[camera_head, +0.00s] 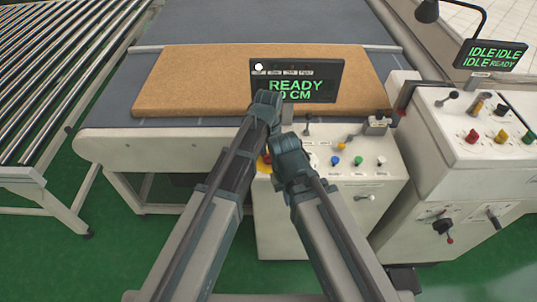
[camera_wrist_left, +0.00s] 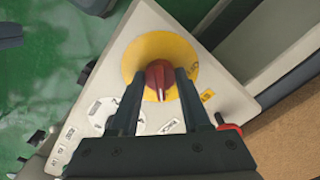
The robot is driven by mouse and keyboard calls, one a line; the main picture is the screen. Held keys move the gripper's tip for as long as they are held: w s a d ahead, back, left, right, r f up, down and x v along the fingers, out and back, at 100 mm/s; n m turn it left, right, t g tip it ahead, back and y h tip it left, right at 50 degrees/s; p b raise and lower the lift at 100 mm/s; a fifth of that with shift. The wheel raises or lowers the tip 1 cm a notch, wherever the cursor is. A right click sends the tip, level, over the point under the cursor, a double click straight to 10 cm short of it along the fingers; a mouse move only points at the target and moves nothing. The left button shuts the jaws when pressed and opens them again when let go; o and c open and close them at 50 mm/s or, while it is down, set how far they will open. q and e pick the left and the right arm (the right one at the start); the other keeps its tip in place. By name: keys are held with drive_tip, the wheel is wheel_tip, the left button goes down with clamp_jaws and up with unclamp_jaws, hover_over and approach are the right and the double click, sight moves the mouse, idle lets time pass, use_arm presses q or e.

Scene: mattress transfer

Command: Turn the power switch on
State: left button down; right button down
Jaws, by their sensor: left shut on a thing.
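The power switch is a red rotary knob (camera_wrist_left: 161,80) on a round yellow plate (camera_wrist_left: 148,50), seen in the left wrist view. The fingers of my left gripper (camera_wrist_left: 158,88) stand on either side of the knob and are shut on it. A pale mark on the knob points toward the gripper. In the head view, my left gripper (camera_head: 266,140) reaches down to the left end of the white control panel (camera_head: 345,188), and my arm hides most of the yellow plate (camera_head: 264,163). My right wrist (camera_head: 292,165) is close beside it; its fingers cannot be made out.
The panel carries several coloured buttons (camera_head: 358,161) and levers. A black display (camera_head: 325,82) reads "READY" and "0 CM" in green. Behind it a tan mattress (camera_head: 190,80) lies on the grey conveyor (camera_head: 270,20). Another control cabinet (camera_head: 455,155) stands at the right.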

sight(269, 155)
use_arm(q)
drive_tip(key=shift+s, duration=0.1)
drive_tip(key=shift+c, duration=1.8)
unclamp_jaws()
drive_tip(key=shift+r, duration=0.15)
wheel_tip(269, 155, up, 14)
drive_tip(key=p, duration=1.4)
drive_tip(key=shift+f, duration=0.2)
